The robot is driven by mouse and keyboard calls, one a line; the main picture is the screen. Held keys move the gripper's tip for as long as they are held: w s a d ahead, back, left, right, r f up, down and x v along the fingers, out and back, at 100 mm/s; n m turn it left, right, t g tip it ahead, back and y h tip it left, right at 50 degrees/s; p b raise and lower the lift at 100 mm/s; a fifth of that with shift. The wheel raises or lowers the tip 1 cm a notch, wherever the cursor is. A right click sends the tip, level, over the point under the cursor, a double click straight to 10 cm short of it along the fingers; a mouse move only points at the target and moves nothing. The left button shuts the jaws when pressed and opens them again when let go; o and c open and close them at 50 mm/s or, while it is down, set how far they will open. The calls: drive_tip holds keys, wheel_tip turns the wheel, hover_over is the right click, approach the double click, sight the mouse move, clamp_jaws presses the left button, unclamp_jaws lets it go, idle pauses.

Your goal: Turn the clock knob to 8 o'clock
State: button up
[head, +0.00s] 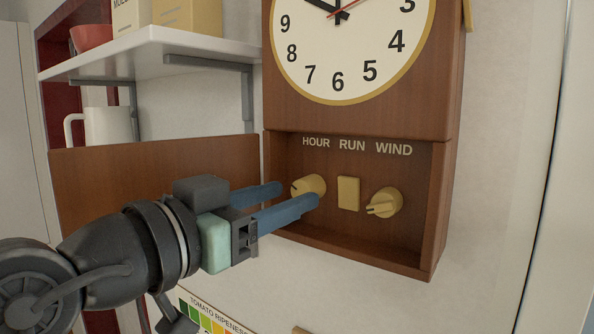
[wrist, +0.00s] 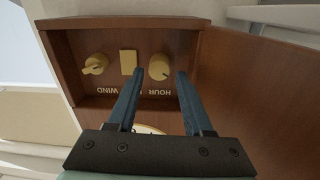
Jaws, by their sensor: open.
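The wooden wall clock (head: 366,120) has a white dial (head: 345,60) whose top is cut off. Its hour and minute hands point toward about 10 and 12; which is which is hard to tell. Below it, an open wooden compartment holds the round yellow knob under HOUR (head: 309,186), a rectangular piece under RUN (head: 348,193) and another knob under WIND (head: 384,203). My gripper (head: 300,194) is open, its blue fingers reaching toward the HOUR knob. In the wrist view the HOUR knob (wrist: 159,67) shows between the fingertips (wrist: 156,72); contact cannot be told.
A brown door panel (head: 150,185) hangs open left of the compartment. A white shelf (head: 150,52) above it carries boxes and a red bowl (head: 91,37). A white mug (head: 107,126) stands below the shelf. The wall right of the clock is clear.

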sight(300, 192)
drive_tip(key=shift+p+x, duration=0.45)
drive_tip(key=shift+x, duration=1.1)
drive_tip(key=shift+c, duration=0.2)
clamp_jaws()
